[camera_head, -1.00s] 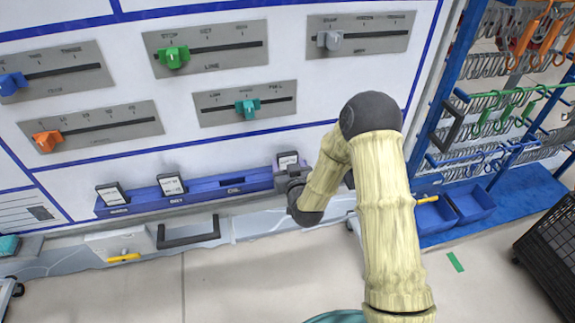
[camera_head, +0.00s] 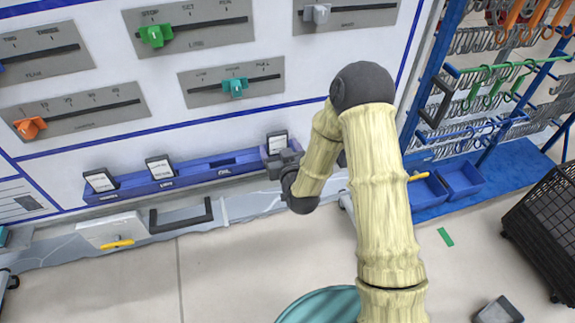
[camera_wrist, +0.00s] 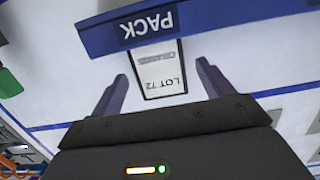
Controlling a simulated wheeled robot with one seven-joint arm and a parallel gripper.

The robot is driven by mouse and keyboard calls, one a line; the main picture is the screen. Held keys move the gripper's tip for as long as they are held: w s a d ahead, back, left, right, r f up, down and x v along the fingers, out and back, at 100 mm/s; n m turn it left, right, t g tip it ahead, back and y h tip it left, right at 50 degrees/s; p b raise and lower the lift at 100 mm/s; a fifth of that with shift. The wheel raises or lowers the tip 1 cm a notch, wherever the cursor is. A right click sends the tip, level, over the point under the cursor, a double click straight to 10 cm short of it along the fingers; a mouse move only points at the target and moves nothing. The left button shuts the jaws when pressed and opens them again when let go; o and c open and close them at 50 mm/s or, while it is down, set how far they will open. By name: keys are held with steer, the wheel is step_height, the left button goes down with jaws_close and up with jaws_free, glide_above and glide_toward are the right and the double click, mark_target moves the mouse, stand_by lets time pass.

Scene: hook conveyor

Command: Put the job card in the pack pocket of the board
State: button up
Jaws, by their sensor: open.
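The job card (camera_head: 277,142), white with a black frame, stands upright in the rightmost pocket of the board's blue pocket strip. In the wrist view the card (camera_wrist: 161,70) reads LOT 72, upside down. One end of it goes behind the blue pocket front marked PACK (camera_wrist: 140,27). My gripper (camera_head: 284,164) is at that pocket, just below and in front of the card. In the wrist view its two fingers are spread, one on each side of the card, with gaps between. The gripper hides part of the pocket in the head view.
Two other cards (camera_head: 160,167) (camera_head: 101,181) stand in pockets at the left; the pocket between them and PACK looks empty. Sliders (camera_head: 235,87) are on the board above. A hook rack (camera_head: 490,100) with blue bins is at the right, a black crate (camera_head: 545,225) beyond.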

steer(key=p+v, duration=0.3)
steer(key=v, duration=0.6)
steer(key=shift+w, duration=0.1)
stand_by(0.7)
steer(key=s+d+r+m+g+h, duration=0.1)
steer(key=s+d+r+g+h, duration=0.1)
steer(key=s+d+r+g, duration=0.2)
steer(key=s+d+r+m+g+h, duration=0.2)
steer(key=s+d+r+g, duration=0.2)
steer(key=s+d+g, duration=0.5)
steer(key=s+d, duration=0.1)
steer(key=s, duration=0.2)
steer(key=shift+d, duration=0.3)
